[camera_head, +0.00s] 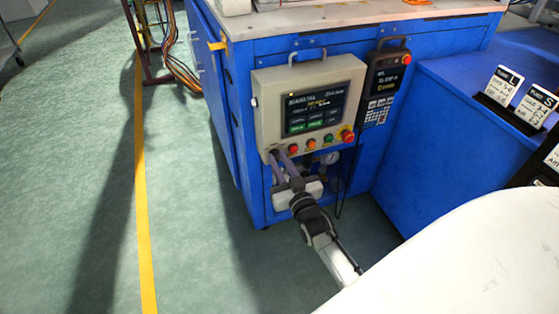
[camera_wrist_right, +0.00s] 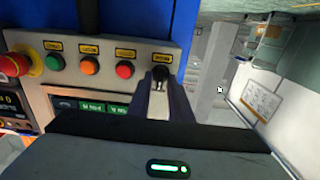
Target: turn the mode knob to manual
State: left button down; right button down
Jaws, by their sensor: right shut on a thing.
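The control box (camera_head: 262,105) is a beige panel with a lit screen on the front of the blue cabinet. The mode knob is a small black knob (camera_wrist_right: 160,72) at the end of the button row in the right wrist view. In the head view it is mostly hidden by my fingertips at the panel's lower left corner. My right gripper (camera_head: 283,158) reaches up to that corner. In the right wrist view its two fingers (camera_wrist_right: 161,88) stand on either side of the knob, shut on it. I cannot read the knob's setting. My left gripper is not in view.
Red, orange and green buttons and a red emergency stop (camera_head: 347,135) sit in the row beside the knob. A black handheld pendant (camera_head: 385,80) hangs right of the box. A pale surface (camera_head: 470,250) fills the lower right. Floor at left is clear.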

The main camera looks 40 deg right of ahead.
dwell(0.5)
jog(key=c, duration=1.9)
grip_release()
jog(key=shift+o, duration=0.2)
notch_tip(320, 180, up, 9)
jog(key=p, duration=0.3)
jog(key=shift+r, duration=0.45)
